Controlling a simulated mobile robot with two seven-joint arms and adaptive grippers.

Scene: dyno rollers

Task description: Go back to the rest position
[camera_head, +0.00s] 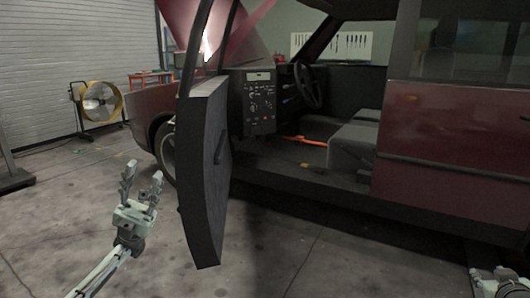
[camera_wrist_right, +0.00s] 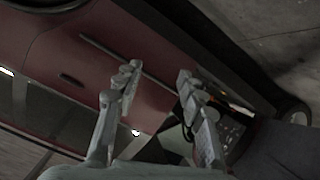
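My left gripper (camera_head: 143,175) is at the lower left of the head view, in front of the open car door (camera_head: 204,170). Its two fingers are spread with nothing between them. My right gripper (camera_wrist_right: 159,72) shows in the right wrist view with its fingers apart and empty. Behind its fingers is the dark red car side (camera_wrist_right: 60,40), seen tilted. In the head view only a pale part of my right arm shows in the bottom right corner, so its fingers cannot be made out there.
The dark red car (camera_head: 440,150) fills the right side, with a control panel (camera_head: 260,102), steering wheel (camera_head: 308,86) and grey seat (camera_head: 353,147) inside. A yellow fan (camera_head: 101,102) stands by the shutter (camera_head: 75,40). Floor (camera_head: 300,262) in front is clear.

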